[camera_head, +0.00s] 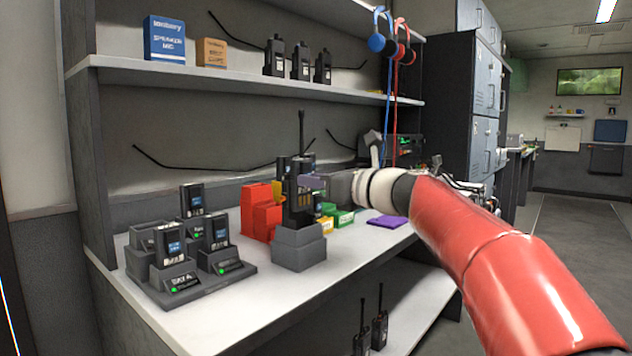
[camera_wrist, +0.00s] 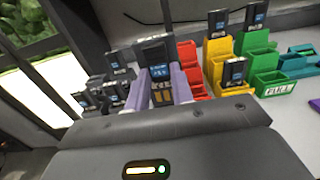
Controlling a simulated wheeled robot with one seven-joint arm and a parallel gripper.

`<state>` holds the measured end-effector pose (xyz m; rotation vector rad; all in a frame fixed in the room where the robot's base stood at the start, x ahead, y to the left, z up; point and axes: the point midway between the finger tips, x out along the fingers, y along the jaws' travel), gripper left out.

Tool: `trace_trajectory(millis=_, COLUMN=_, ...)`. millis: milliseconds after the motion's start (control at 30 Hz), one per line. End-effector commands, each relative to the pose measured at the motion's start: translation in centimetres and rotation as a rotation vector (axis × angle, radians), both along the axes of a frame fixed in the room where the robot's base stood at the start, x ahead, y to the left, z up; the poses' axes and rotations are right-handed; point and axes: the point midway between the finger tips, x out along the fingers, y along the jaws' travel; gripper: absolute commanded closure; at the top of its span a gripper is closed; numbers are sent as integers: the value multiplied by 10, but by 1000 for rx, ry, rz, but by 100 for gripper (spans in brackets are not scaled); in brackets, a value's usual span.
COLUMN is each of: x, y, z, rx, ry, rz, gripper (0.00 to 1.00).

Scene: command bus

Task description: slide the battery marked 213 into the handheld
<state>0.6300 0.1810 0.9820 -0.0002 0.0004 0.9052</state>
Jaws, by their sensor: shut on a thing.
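The handheld (camera_head: 290,200) is a black radio with a tall antenna, standing upright in a grey stand (camera_head: 298,252) on the counter. My gripper (camera_head: 312,183), with pale purple fingers, reaches in from the right and is at the handheld's upper part. In the wrist view my gripper (camera_wrist: 161,88) is shut on a dark battery (camera_wrist: 158,73) with a blue label. The label's digits are blurred. The battery is upright, close against the handheld. The fingers hide part of both, and I cannot tell whether the battery is inside its slot.
A charger (camera_head: 222,278) with several batteries stands at the left. Red bins (camera_head: 262,215) stand just behind the handheld, with yellow and green bins (camera_head: 341,217) farther right. A purple flat piece (camera_head: 387,221) lies on the counter. A shelf (camera_head: 240,85) with boxes and radios hangs above.

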Motion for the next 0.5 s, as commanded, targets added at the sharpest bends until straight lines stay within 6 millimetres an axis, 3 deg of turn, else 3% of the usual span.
trace_trajectory(millis=500, x=0, y=0, z=-25, rx=0, ry=0, rz=0, gripper=100)
